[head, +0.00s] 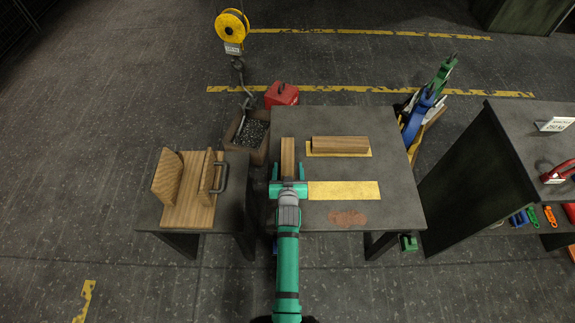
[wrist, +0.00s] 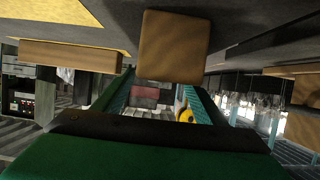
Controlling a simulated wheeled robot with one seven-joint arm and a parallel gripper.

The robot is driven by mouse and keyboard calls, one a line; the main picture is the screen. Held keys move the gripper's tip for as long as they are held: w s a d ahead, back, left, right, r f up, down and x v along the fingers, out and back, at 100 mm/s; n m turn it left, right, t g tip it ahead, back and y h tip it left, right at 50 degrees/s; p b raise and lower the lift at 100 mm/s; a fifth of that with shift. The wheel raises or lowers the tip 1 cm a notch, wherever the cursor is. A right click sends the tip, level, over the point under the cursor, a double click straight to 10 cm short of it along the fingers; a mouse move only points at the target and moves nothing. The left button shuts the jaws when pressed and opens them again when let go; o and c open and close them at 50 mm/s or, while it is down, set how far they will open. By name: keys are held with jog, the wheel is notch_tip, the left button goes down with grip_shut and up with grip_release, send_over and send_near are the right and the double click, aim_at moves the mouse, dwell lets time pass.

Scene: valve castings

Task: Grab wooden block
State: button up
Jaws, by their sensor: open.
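A long wooden block (head: 287,152) lies near the left side of the grey table, pointing away from me. My gripper (head: 288,175) is open, with one green finger on each side of the block's near end in the head view. In the wrist view the block's end face (wrist: 172,46) shows in the upper middle, above the open fingers (wrist: 158,100) in the picture. I cannot tell whether the fingers touch it. A second wooden block (head: 340,144) lies crosswise on a yellow strip to the right; it also shows in the wrist view (wrist: 70,55).
An empty yellow strip (head: 344,190) and a reddish patch (head: 347,218) lie on the grey table (head: 395,200). A lower table at left holds a wooden fixture (head: 188,212) with a dark handle. A hook hangs near a box (head: 236,145) and red case (head: 281,94) behind.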

aim_at(288, 164)
jog(key=shift+x, duration=2.15)
jog(key=shift+a, duration=0.1)
jog(key=shift+r, duration=0.15)
jog(key=c, duration=1.5)
